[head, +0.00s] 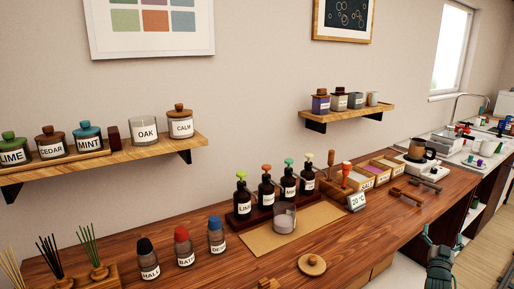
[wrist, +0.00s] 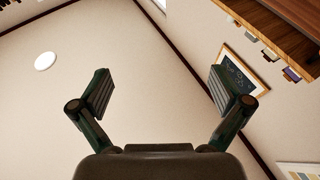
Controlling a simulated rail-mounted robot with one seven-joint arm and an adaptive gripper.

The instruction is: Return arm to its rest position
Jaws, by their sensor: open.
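My gripper (wrist: 165,92) is open and empty in the wrist view, its two dark green finger pads wide apart. In the head view, a dark part of my arm (head: 440,262) shows at the lower right, beside the front edge of the wooden counter (head: 395,235). The rest of the arm is out of that view.
Dropper bottles (head: 266,192) stand on a dark tray, with a glass jar (head: 284,218) on a mat in front. Jars (head: 145,130) line a wall shelf.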

